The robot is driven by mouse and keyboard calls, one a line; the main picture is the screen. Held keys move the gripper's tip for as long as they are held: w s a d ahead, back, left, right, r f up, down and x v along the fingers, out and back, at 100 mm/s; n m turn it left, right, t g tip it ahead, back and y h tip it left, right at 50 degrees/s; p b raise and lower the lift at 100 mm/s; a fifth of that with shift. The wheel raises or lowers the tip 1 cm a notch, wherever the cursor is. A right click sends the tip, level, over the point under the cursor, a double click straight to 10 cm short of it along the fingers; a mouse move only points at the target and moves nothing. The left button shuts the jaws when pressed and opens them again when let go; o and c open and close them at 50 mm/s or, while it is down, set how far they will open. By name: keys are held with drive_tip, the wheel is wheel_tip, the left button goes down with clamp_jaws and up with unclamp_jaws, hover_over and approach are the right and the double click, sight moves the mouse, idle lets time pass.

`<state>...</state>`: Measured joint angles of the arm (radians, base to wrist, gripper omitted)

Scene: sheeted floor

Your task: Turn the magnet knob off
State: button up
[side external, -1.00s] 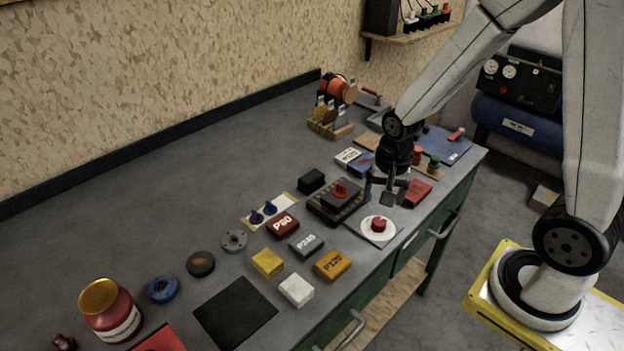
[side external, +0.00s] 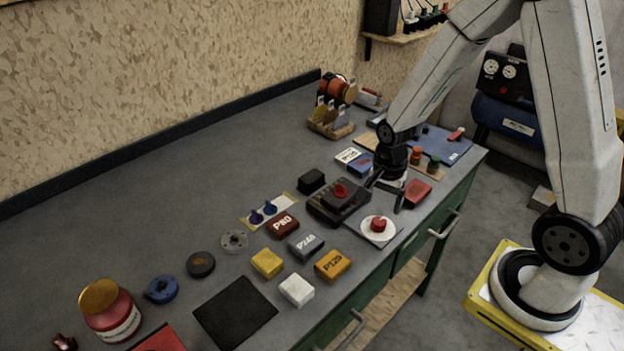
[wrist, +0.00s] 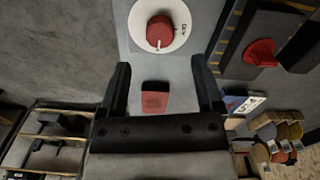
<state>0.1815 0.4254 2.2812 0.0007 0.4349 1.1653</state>
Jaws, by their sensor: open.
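A red knob (side external: 378,224) with a white pointer line sits on a white round dial (side external: 364,229) on a grey plate near the table's front edge. In the wrist view the knob (wrist: 158,31) is at the top, beyond my fingertips, and its dial (wrist: 135,22) carries a small dark mark at the right. A second red knob (side external: 340,188) sits on a dark block; it also shows at the upper right of the wrist view (wrist: 261,52). My gripper (side external: 385,194) is open and empty, above the table behind and right of the dial. Its fingers (wrist: 160,78) are wide apart in the wrist view.
A red block (side external: 417,191) lies right of my gripper; it shows between my fingers in the wrist view (wrist: 155,100), lower down. Sanding blocks, such as the orange one (side external: 332,265), stand left of the dial. The table's left back is clear.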

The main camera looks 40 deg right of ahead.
sight(379, 221)
drive_tip(key=shift+f, duration=3.2)
clamp_jaws()
